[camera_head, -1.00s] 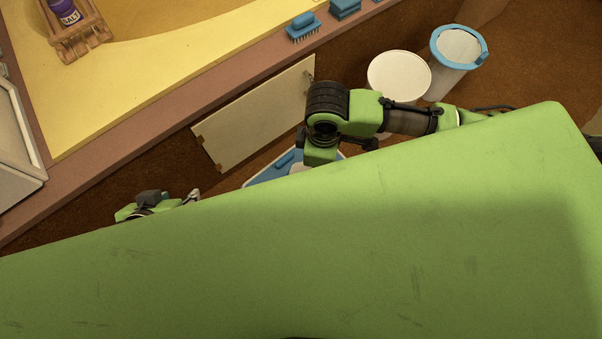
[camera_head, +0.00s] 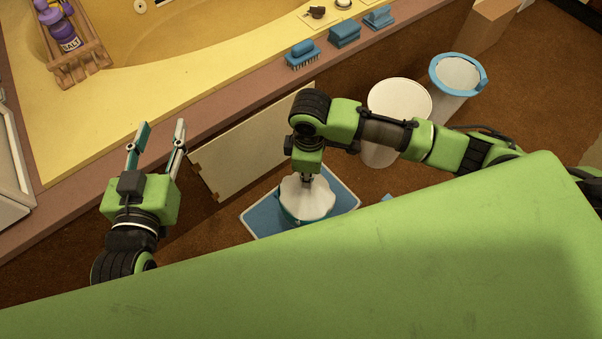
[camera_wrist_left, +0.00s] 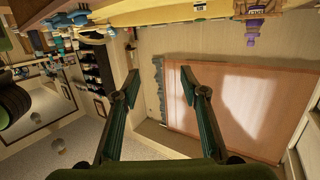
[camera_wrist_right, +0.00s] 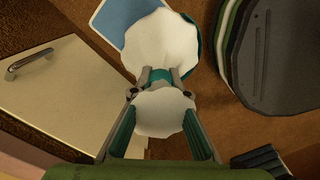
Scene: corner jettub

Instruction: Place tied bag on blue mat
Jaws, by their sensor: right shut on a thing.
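The tied bag (camera_head: 310,201) is white with a teal band. It is over the blue mat (camera_head: 262,219) on the floor in the head view; whether it touches the mat cannot be told. My right gripper (camera_head: 306,180) is above the bag, shut on its tied neck. In the right wrist view, the bag (camera_wrist_right: 160,45) spreads beyond the fingertips (camera_wrist_right: 160,82), its white top bulges between the fingers, and part of the mat (camera_wrist_right: 122,12) shows behind. My left gripper (camera_head: 162,126) is open and empty beside the tub's edge; its spread fingers (camera_wrist_left: 160,78) also show in the left wrist view.
A white bin (camera_head: 398,100) and a blue-rimmed bin (camera_head: 458,75) stand right of the mat. A pale panel (camera_head: 250,145) stands along the tub side. My green body covers the lower foreground.

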